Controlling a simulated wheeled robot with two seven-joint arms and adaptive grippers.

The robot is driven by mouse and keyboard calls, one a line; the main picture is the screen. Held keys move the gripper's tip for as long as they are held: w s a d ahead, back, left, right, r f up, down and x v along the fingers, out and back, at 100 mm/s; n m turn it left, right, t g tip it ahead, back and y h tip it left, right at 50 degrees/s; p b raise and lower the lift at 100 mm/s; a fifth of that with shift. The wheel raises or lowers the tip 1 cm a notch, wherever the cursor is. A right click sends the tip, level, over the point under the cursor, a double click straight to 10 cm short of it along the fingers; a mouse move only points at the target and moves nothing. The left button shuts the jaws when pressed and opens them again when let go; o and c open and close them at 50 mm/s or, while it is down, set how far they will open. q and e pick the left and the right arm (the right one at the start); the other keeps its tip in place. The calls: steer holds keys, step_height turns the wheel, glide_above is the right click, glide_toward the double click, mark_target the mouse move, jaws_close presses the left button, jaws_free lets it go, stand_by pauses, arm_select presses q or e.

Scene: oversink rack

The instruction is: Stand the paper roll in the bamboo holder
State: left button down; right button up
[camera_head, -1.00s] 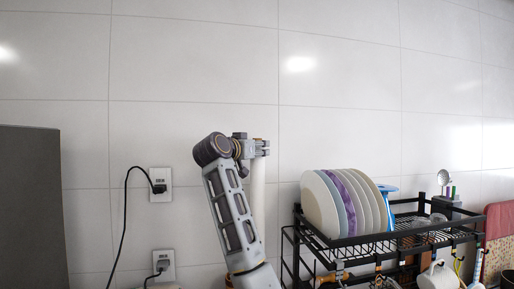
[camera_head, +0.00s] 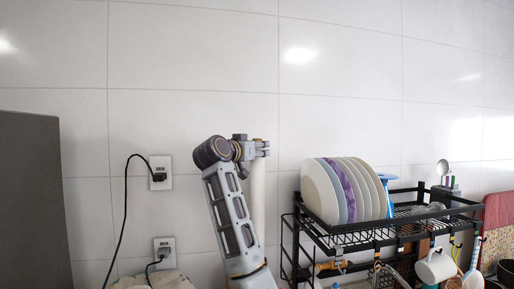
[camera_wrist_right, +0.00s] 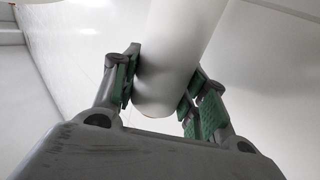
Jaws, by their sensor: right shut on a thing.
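The white paper roll (camera_head: 258,200) hangs upright below my right gripper (camera_head: 262,148) in the head view, partly behind my right arm. In the right wrist view the roll (camera_wrist_right: 178,50) lies between the green-padded fingers of my right gripper (camera_wrist_right: 165,95), which is shut on it near one end. The roll's other end runs out of the wrist view's top edge. I cannot make out the bamboo holder in either view. My left gripper does not show.
A black wire rack (camera_head: 335,236) with upright plates (camera_head: 320,190) stands right of the arm. A white mug (camera_head: 435,268) hangs below it. Two wall sockets (camera_head: 160,172) with black cords are at left. A grey panel (camera_head: 32,200) fills the left edge. A pale object (camera_head: 155,281) shows at the bottom.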

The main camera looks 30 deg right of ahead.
steer(key=b, duration=0.3)
glide_above(254, 227)
steer(key=x, duration=0.2)
steer(key=shift+w+f, duration=0.15)
steer(key=shift+f, duration=3.45)
steer(key=shift+f+b, duration=0.8)
steer(key=shift+f, duration=2.3)
steer(key=shift+f+b, duration=0.7)
steer(key=shift+f, duration=3)
steer(key=shift+f+b, duration=0.3)
steer(key=shift+f, duration=2.75)
steer(key=o, duration=1.5)
